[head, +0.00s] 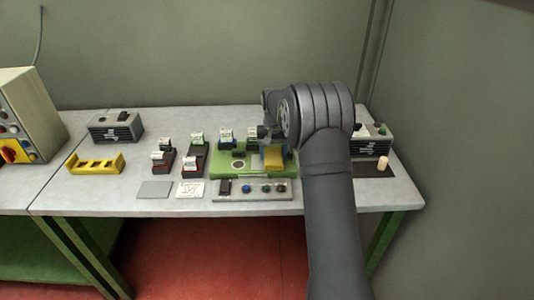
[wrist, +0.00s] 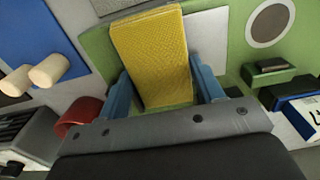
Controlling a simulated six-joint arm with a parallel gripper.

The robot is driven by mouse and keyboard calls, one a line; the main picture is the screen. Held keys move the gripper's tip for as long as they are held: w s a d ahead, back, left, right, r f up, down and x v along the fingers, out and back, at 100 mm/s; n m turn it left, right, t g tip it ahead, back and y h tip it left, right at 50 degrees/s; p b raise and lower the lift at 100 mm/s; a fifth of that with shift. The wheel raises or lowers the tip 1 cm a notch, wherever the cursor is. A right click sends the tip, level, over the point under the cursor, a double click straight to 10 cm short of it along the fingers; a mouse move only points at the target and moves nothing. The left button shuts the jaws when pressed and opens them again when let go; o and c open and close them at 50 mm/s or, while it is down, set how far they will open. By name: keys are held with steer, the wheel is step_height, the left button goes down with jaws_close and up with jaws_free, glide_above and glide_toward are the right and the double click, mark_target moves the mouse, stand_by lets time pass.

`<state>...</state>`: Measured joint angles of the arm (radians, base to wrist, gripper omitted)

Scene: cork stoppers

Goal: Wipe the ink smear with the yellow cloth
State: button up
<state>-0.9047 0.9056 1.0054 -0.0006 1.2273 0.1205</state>
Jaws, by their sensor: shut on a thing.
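The yellow cloth (head: 274,158) is over the right part of the green board (head: 228,174) in the head view. It also fills the upper middle of the wrist view (wrist: 152,52). My gripper (head: 273,147) is shut on the cloth, with its blue fingers on either side of it in the wrist view (wrist: 165,88). I cannot tell whether the cloth touches the surface below. I cannot pick out the ink smear for sure; the cloth and my arm hide part of the board.
A control strip with buttons (head: 258,189) lies in front of the board. A yellow rack (head: 95,164) and dark holders with white labels (head: 163,158) stand to the left. A cork (head: 383,163) stands at the right. Two corks (wrist: 48,71) show in the wrist view.

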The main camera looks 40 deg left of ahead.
steer(key=shift+d, duration=0.1)
steer(key=shift+r, duration=2.95)
steer(key=shift+r, duration=1.55)
